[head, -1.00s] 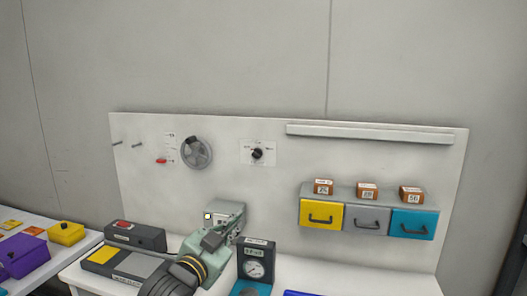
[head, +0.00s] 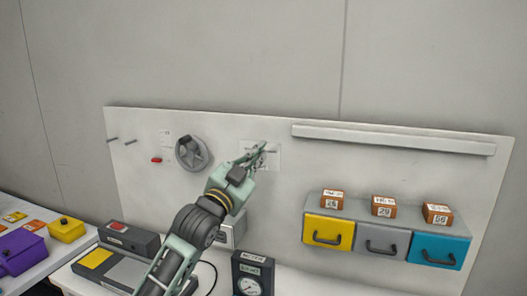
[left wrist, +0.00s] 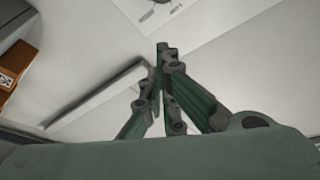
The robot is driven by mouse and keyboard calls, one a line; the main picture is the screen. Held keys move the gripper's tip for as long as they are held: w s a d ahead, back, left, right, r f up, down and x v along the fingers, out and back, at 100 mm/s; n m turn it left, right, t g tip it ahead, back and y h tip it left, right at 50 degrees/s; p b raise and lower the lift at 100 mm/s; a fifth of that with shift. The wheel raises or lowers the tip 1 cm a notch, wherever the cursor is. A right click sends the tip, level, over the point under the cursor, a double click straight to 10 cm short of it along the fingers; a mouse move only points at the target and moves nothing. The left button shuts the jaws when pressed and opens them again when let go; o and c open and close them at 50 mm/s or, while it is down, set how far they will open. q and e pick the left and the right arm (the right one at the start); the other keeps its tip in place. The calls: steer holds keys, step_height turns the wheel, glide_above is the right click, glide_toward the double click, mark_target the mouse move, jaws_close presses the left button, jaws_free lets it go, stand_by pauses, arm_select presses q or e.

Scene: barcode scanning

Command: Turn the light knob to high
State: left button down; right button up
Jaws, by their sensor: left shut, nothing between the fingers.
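The light knob's white label plate (head: 273,164) is on the upright panel, right of the grey handwheel. My left gripper (head: 261,148) reaches up in front of this plate, fingers together with nothing between them. The fingers cover most of the knob in the head view, so its setting cannot be read. In the left wrist view the closed fingertips (left wrist: 163,48) point toward the white plate (left wrist: 180,12) at the top edge, with a gap of bare panel in that picture. I cannot tell whether they touch the knob. My right gripper is not in view.
The grey handwheel (head: 191,153) is left of the gripper. A ledge (head: 392,139) runs along the panel's upper right. Below are yellow (head: 322,231), grey and teal drawers with brown boxes on top. A gauge (head: 252,274) stands on the bench beneath.

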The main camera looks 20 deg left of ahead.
arm_select(q)
steer(key=p+x, duration=0.2)
steer(key=x, duration=0.5)
steer(key=f, duration=0.1)
steer(key=a+f+p, duration=0.1)
steer(key=a+f, duration=0.1)
steer(key=f, duration=0.1)
steer(key=shift+s+p, duration=0.1)
steer(key=shift+p, duration=0.3)
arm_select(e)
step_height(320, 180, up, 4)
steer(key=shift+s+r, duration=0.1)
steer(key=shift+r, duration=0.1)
arm_select(q)
steer(key=shift+d, duration=0.15)
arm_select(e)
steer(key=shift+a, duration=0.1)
